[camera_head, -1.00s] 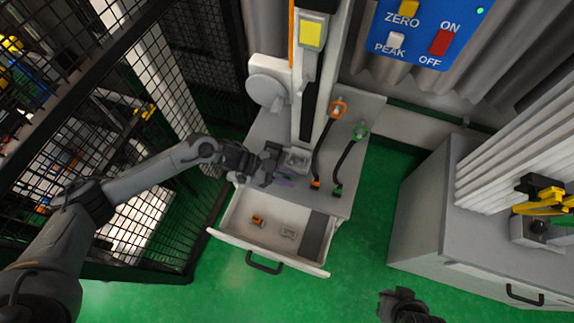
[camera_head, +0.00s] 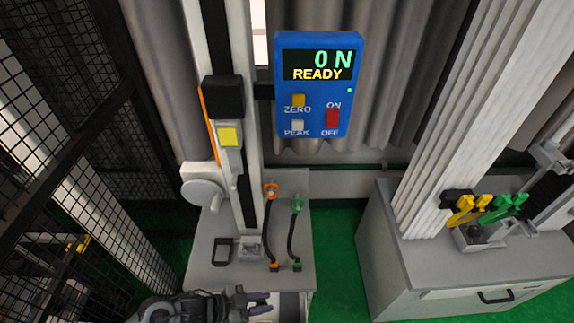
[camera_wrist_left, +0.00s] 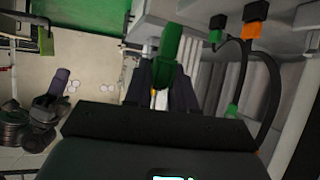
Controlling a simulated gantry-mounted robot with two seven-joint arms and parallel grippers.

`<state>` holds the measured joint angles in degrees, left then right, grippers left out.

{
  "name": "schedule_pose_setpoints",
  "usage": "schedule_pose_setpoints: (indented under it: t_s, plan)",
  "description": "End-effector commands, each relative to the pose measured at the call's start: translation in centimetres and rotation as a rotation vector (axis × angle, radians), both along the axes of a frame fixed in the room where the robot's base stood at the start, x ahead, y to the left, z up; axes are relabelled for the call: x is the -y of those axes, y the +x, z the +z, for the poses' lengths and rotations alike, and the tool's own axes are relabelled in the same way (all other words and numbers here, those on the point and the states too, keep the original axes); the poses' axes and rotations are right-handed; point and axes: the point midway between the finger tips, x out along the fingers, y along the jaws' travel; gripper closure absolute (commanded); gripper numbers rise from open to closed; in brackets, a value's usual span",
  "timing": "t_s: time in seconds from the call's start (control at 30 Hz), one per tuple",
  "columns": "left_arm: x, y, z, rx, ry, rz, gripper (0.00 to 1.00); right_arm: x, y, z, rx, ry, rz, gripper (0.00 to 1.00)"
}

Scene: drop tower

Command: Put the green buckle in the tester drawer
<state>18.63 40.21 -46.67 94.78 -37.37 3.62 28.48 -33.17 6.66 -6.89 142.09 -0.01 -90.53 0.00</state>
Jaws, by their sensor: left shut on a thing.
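My left gripper (camera_head: 250,303) is at the bottom edge of the head view, in front of the tester. In the left wrist view its fingers (camera_wrist_left: 163,88) are shut on a green piece, which looks like the green buckle (camera_wrist_left: 171,42). The buckle sticks out beyond the fingertips; the head view does not show it. Only a pale part of the tester drawer (camera_head: 290,306) shows beside the left gripper at the bottom of the head view. A dark gripper (camera_wrist_left: 42,112), apparently my right one, shows at the left of the wrist view; its jaw state is unclear.
Two dark straps with orange ends (camera_head: 271,190) and green ends (camera_head: 297,205) lie on the tester's grey top. The tester column (camera_head: 240,110) rises behind. A blue panel (camera_head: 318,85) reads 0 N, READY. A cabinet (camera_head: 480,275) with yellow and green tools stands right; black mesh is left.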

Motion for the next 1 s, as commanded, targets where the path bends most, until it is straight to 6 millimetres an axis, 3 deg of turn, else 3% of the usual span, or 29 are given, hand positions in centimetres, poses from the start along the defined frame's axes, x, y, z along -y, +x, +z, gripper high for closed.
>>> schedule_pose_setpoints:
  t_s: [0.1, 0.27, 0.37, 0.53, 0.67, 0.87, 0.9, 1.0]
  plan:
    - [1.3, 2.2, 2.2, 0.002, -0.006, 0.134, 1.00, 0.0, 0.0, 0.0, 0.000, 0.002, -0.002, 1.00]
    - [0.3, 6.2, 5.8, 0.001, -0.007, 0.397, 1.00, 0.0, 0.0, 0.0, 0.000, 0.002, -0.002, 1.00]
    - [-1.8, 8.5, 8.2, 0.000, -0.008, 0.593, 1.00, 0.0, 0.0, 0.0, 0.000, 0.002, -0.002, 1.00]
    - [-7.3, 11.0, 11.9, -0.005, -0.008, 0.938, 1.00, 0.0, 0.0, 0.0, 0.000, 0.000, 0.000, 1.00]
    - [-10.8, 11.4, 13.1, -0.007, -0.003, 1.123, 1.00, 0.1, 0.0, 0.0, 0.000, -0.004, 0.003, 1.00]
    - [-13.8, 10.6, 11.8, -0.005, 0.005, 1.267, 1.00, 0.2, 0.0, 0.0, -0.001, -0.008, 0.006, 1.00]
    - [-13.7, 10.4, 13.6, -0.003, 0.001, 1.268, 1.00, 0.2, -0.1, 1.6, -0.005, -0.009, 0.006, 1.00]
    - [-13.6, 9.7, 15.6, -0.004, 0.001, 1.263, 1.00, 0.2, -0.2, 3.9, -0.008, -0.010, 0.005, 1.00]
